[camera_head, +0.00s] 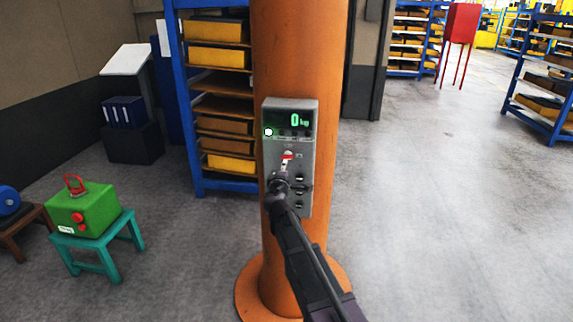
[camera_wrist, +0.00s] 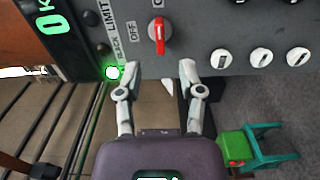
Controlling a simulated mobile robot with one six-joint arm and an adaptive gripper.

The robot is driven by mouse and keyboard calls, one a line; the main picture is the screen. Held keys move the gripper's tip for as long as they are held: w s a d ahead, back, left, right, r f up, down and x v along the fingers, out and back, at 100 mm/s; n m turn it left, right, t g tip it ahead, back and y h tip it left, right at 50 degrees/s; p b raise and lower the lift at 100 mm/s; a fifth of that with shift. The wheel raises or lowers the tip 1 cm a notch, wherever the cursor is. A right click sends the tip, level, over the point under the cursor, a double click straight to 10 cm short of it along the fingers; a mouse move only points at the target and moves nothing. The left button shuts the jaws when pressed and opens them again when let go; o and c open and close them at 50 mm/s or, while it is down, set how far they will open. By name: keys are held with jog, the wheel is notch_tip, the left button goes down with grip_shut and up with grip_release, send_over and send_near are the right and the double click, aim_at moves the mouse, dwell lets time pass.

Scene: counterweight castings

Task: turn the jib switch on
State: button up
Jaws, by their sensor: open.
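The jib switch (camera_head: 288,156) is a red handle on a round white dial on the grey control box (camera_head: 308,195). In the wrist view the switch (camera_wrist: 160,35) has its handle upright in the picture, with an OFF label to its left and a cut-off label starting with O above. I cannot tell which handle end is the pointer. My gripper (camera_wrist: 159,68) is open and empty, its two fingertips just below the switch in that view and apart from it. In the head view my gripper (camera_head: 284,172) is in front of the box, partly hiding its lower part.
The box is on an orange column (camera_head: 295,60). Its display (camera_head: 299,120) reads 0 kg, and a green lamp (camera_wrist: 112,72) is lit. Several white knobs (camera_wrist: 261,57) are beside the switch. A green casting (camera_head: 85,210) sits on a teal stool (camera_head: 125,232).

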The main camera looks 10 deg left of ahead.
jog(key=shift+s+a, duration=0.1)
jog(key=shift+s, duration=2.05)
jog(key=s+d+f+m+g+h, duration=0.2)
jog(key=s+d+f+m+g, duration=0.15)
jog(key=d, duration=0.45)
jog(key=s+d+f+m+g+h, duration=0.25)
jog(key=d+f+m, duration=0.2)
jog(key=d, duration=0.35)
jog(key=s+d+f+m+g+h, duration=0.1)
jog(key=s+d+f+m+g, duration=0.25)
jog(key=d, duration=0.45)
jog(key=s+d+f+m+g+y, duration=0.2)
jog(key=s+f+m+g+y, duration=0.1)
jog(key=s, duration=0.7)
jog(key=s+d+f+m+g+y, duration=0.2)
jog(key=s+f+m+g+y, duration=0.1)
jog(key=s, duration=0.7)
jog(key=shift+d+f+g, duration=0.15)
jog(key=shift+f+g, duration=0.4)
jog(key=shift+g, duration=0.7)
